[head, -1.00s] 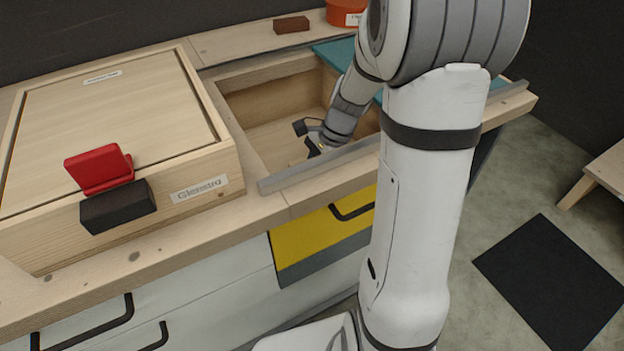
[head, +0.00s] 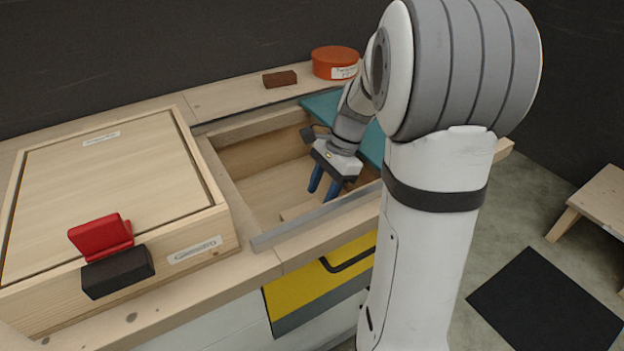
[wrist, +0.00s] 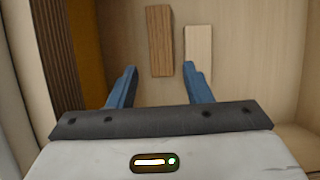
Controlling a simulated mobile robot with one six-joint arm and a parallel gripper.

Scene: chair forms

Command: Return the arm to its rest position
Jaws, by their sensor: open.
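My gripper (head: 324,186) is over the open wooden compartment (head: 262,187) in the counter, with its two blue fingers pointing down. In the wrist view my gripper (wrist: 160,88) is open, and nothing is between its fingers. Beyond the fingertips, a brown wooden block (wrist: 159,42) and a paler wooden block (wrist: 198,48) lie on the compartment floor. In the head view a pale block (head: 298,210) shows partly behind the compartment's front edge. My arm reaches in from the right and hides part of the compartment.
A closed wooden box (head: 110,190) with a red latch (head: 101,237) stands to the left. A grey rail (head: 315,216) edges the front.

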